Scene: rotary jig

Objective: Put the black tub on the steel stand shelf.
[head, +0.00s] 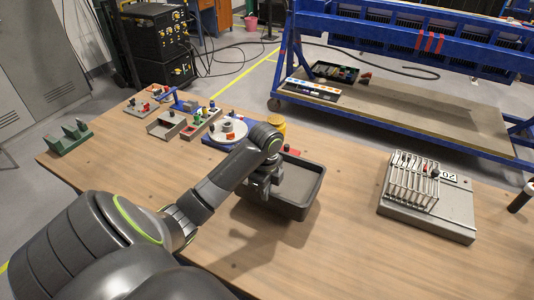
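The black tub (300,190) is an open rectangular tray at the middle of the wooden table, upright, with its inside looking empty where it shows. My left gripper (260,194) points down at the tub's near left rim. The arm and wrist cover the tub's left part, so the fingertips are hard to make out and I cannot tell whether they are closed on the rim. A dark shadow lies on the table just in front of the tub. My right gripper is not in view.
A grey base with a wire rack (412,182) stands on the right. A round fixture on a blue base (228,131), a yellow cylinder (277,124) and small parts trays (166,125) sit behind the arm. A blue cart (400,110) stands beyond the table.

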